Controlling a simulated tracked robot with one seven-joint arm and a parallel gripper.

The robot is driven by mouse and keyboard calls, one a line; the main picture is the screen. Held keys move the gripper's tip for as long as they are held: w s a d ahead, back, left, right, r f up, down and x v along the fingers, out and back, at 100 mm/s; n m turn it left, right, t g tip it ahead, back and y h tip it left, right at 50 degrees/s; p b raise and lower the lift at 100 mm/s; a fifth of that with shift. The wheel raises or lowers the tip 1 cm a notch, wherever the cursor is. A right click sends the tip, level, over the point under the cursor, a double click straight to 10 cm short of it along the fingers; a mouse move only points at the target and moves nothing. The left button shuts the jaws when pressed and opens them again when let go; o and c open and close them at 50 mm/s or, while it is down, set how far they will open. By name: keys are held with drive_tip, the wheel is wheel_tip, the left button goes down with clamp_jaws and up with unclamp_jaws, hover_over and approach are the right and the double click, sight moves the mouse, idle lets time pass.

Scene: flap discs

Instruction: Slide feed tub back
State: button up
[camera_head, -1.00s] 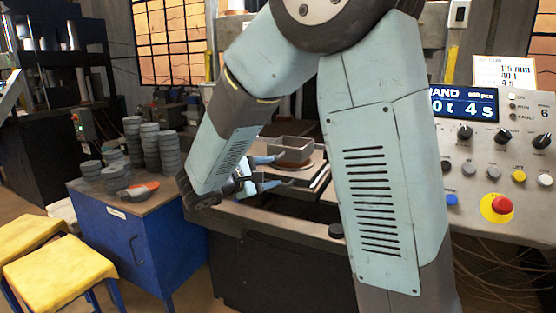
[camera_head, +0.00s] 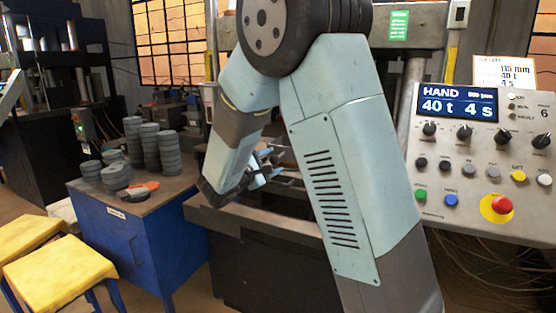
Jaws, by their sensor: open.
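My gripper (camera_head: 270,168) is open at the end of my bent arm, above the front part of the press bed (camera_head: 260,222). The feed tub cannot be made out now; my arm covers the place where a small grey open box stood on the bed. I cannot tell how far the fingers are from it, or whether they touch it.
A blue cabinet (camera_head: 135,245) at left carries several stacks of grey discs (camera_head: 168,152) and an orange-and-grey tool (camera_head: 140,190). Yellow stools (camera_head: 62,268) stand in front. A control panel (camera_head: 470,165) with a red button (camera_head: 502,205) is at right.

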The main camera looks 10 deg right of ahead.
sight(278, 158)
drive_tip(key=shift+x, duration=1.9)
clamp_jaws()
